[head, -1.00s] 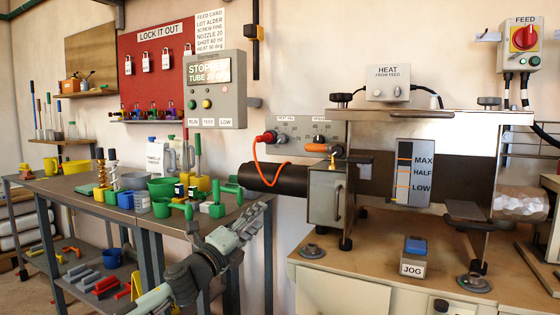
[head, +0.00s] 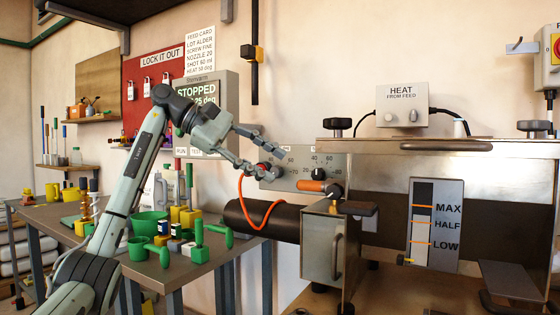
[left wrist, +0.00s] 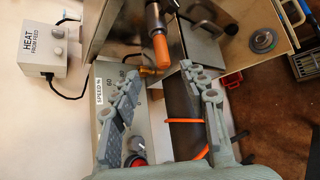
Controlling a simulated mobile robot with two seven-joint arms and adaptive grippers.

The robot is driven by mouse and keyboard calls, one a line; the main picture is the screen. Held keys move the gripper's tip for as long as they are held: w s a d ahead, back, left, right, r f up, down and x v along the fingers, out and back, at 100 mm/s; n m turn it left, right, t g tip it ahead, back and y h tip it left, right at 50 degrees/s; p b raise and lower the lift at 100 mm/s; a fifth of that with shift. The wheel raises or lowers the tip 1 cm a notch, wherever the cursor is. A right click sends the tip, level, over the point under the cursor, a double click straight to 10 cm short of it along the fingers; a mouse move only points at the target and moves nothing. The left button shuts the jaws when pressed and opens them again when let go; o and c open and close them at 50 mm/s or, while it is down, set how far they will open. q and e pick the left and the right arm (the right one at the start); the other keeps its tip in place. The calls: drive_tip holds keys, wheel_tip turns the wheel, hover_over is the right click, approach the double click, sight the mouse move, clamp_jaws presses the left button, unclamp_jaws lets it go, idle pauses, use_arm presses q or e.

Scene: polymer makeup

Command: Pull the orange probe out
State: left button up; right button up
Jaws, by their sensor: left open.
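The orange probe (head: 312,186) sticks out to the left from a dark fitting beside the metal housing, above the black barrel. In the left wrist view the probe (left wrist: 161,48) lies beyond my fingertips, roughly between their lines. My left gripper (head: 273,158) is raised in front of the dial panel, left of the probe, with its fingers pointing toward it. In the left wrist view the two fingers (left wrist: 163,76) are spread apart with nothing held between them. My right gripper is not seen.
A thin orange cable (head: 241,203) loops down from the red knob (head: 263,169) across the black barrel (head: 262,220). The metal housing (head: 322,245) stands just right of the barrel. Cups and tools crowd the table at left.

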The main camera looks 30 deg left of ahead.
sight(303, 182)
use_arm(q)
drive_tip(key=x, duration=0.3)
drive_tip(key=shift+s+d+f, duration=0.15)
drive_tip(key=shift+d, duration=0.1)
drive_tip(key=x, duration=0.3)
drive_tip(key=shift+w+d+f, duration=0.25)
drive_tip(key=shift+w+d, duration=0.05)
clamp_jaws()
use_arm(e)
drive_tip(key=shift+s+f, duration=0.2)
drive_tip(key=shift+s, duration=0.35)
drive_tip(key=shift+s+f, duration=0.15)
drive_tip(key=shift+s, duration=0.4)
